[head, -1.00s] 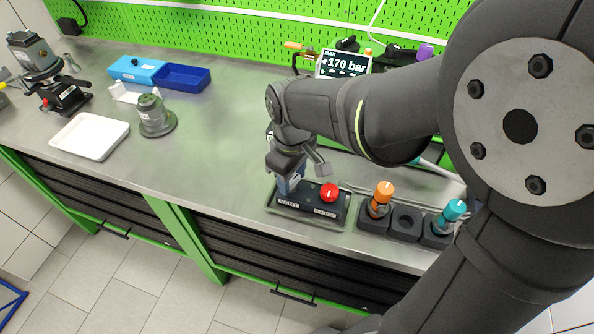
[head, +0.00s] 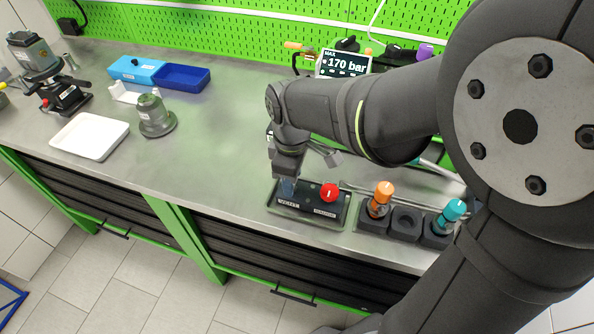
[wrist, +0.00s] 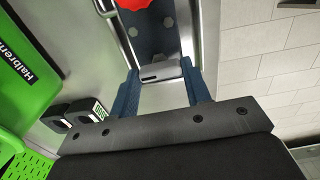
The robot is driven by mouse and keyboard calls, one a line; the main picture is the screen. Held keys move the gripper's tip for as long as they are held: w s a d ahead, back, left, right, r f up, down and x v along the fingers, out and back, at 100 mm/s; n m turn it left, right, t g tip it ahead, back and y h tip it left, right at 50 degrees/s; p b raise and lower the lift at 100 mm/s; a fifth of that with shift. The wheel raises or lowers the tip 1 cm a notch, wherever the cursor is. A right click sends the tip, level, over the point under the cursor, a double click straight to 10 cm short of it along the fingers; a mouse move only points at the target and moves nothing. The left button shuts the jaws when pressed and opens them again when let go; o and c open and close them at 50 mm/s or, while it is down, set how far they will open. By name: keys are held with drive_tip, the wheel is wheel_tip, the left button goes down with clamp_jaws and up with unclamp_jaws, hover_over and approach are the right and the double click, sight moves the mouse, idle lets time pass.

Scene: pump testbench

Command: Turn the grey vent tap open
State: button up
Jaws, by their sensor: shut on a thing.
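The black valve block (head: 308,205) sits in a shallow grey tray near the bench's front edge, with a label reading VENT on its left part. My gripper (head: 288,187) points down at this left end, and its fingers hide the tap in the head view. In the wrist view the grey vent tap (wrist: 160,71) shows as a grey bar between the two blue fingers of my gripper (wrist: 162,78). The fingers are shut on it. How far the tap is turned cannot be told.
A red knob (head: 330,193) stands on the same block, just right of my gripper. Right of it is a black holder (head: 405,222) with orange-topped (head: 381,197) and teal-topped (head: 450,213) parts. A display (head: 343,65) reads 170 bar.

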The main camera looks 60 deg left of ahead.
drive_tip(key=o, duration=1)
drive_tip(key=shift+r, duration=0.15)
wheel_tip(320, 180, up, 17)
drive_tip(key=shift+r, duration=0.1)
wheel_tip(320, 180, down, 18)
drive_tip(key=shift+r, duration=0.25)
idle(0.5)
